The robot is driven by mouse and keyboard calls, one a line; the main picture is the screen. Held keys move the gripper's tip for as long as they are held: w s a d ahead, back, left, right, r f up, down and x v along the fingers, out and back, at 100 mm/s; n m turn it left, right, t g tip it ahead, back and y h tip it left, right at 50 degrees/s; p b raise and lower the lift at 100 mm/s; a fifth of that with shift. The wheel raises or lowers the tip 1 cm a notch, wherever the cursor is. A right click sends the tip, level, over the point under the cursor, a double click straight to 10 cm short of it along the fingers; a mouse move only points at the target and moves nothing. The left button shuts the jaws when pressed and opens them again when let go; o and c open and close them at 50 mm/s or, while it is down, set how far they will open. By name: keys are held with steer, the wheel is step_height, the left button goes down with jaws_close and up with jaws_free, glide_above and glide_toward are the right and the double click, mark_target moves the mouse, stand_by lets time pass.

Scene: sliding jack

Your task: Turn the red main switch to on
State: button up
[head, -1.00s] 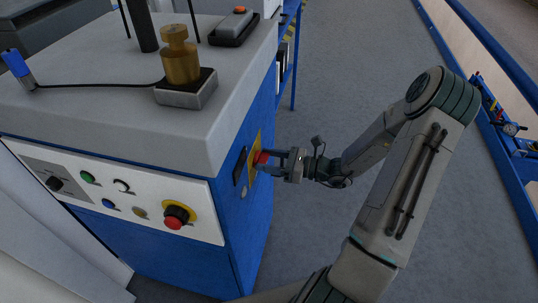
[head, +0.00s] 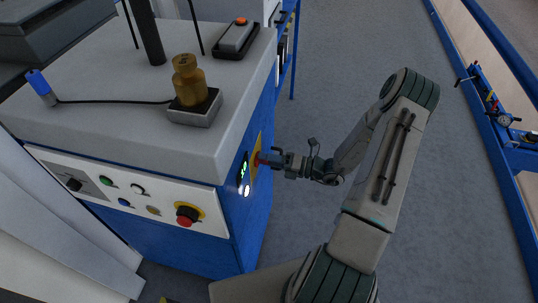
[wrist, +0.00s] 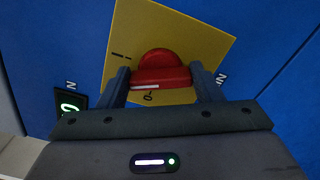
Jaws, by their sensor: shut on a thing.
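The red main switch (wrist: 160,70) sits on a yellow plate (wrist: 205,40) on the blue side of the machine. In the head view the switch (head: 257,159) is partly hidden by my gripper (head: 264,160). In the wrist view my gripper (wrist: 159,72) has one finger at each end of the red handle and is shut on it. A white line on the handle lies near its lower left, close to the O mark on the plate. A dash-like mark shows at the plate's left. A small display (head: 244,166) beside the plate is lit green, with a white light below.
The machine's front panel (head: 75,172) carries several buttons and a red stop button (head: 186,216) on yellow. A brass weight (head: 188,82) and a pendant (head: 238,36) are on the grey top. Open floor (head: 350,60) lies to the right.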

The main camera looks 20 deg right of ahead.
steer(key=m+p, duration=0.2)
steer(key=m, duration=0.2)
steer(key=shift+f+m, duration=0.1)
steer(key=shift+m, duration=0.3)
stand_by(0.4)
steer(key=o, duration=1)
steer(key=shift+d, duration=0.1)
steer(key=shift+b+v, duration=1.75)
steer(key=shift+v, duration=5.15)
